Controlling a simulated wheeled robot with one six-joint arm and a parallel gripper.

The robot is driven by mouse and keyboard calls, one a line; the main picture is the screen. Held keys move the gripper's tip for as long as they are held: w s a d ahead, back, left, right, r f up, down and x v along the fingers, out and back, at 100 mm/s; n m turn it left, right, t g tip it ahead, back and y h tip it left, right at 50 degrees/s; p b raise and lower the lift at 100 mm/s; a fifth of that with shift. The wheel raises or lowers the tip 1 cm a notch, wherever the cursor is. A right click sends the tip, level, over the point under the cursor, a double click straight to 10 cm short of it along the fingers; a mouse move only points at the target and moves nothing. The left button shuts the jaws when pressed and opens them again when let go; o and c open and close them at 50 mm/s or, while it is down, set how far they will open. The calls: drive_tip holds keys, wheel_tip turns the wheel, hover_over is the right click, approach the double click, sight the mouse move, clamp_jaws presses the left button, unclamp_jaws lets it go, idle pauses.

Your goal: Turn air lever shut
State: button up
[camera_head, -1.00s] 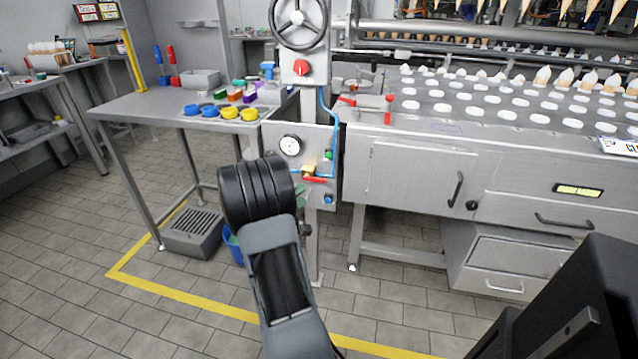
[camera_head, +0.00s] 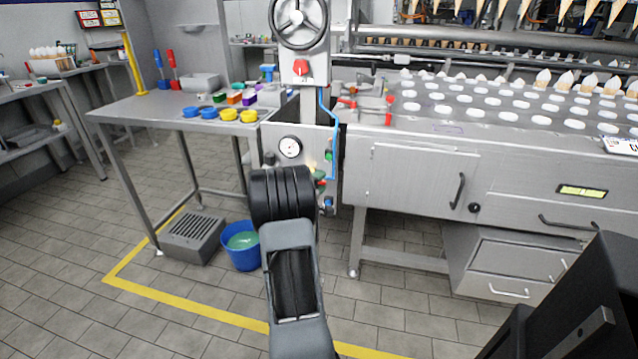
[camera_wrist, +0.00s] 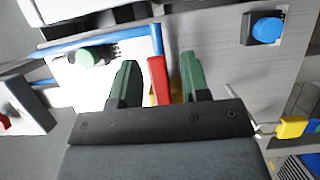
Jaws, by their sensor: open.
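The red air lever (camera_wrist: 158,80) stands between the two green fingers of my gripper (camera_wrist: 160,78) in the wrist view. The fingers are open, with a narrow gap showing on each side of the lever. A bit of yellow (camera_wrist: 149,99) shows at the lever's base, mostly hidden by the gripper. In the head view my forearm and wrist cover most of the valve area, and only a little red and green shows beside them on the grey control panel (camera_head: 290,131).
In the wrist view a blue hose (camera_wrist: 112,42) and green button (camera_wrist: 90,56) lie left of the lever, and a blue button (camera_wrist: 267,27) right. A pressure gauge (camera_head: 290,147) sits on the panel. A blue bucket (camera_head: 241,258) stands on the floor below.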

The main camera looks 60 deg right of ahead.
clamp_jaws()
drive_tip(key=shift+m+p, duration=0.4)
drive_tip(key=shift+p, duration=0.4)
drive_tip(key=shift+f+m+y+p, duration=0.1)
drive_tip(key=shift+m+y+p, duration=0.3)
drive_tip(key=shift+p, duration=0.05)
drive_tip(key=shift+w+f+m, duration=0.1)
drive_tip(key=shift+f+m, duration=0.4)
unclamp_jaws()
drive_tip(key=shift+a+p, duration=0.1)
drive_tip(key=shift+p, duration=0.2)
drive_tip(key=w+a+r+p, duration=0.1)
drive_tip(key=a+p, duration=0.1)
drive_tip(key=a, duration=1.1)
drive_tip(key=shift+a+r+p, duration=0.2)
drive_tip(key=shift+a+p, duration=0.1)
drive_tip(key=shift+p, duration=0.05)
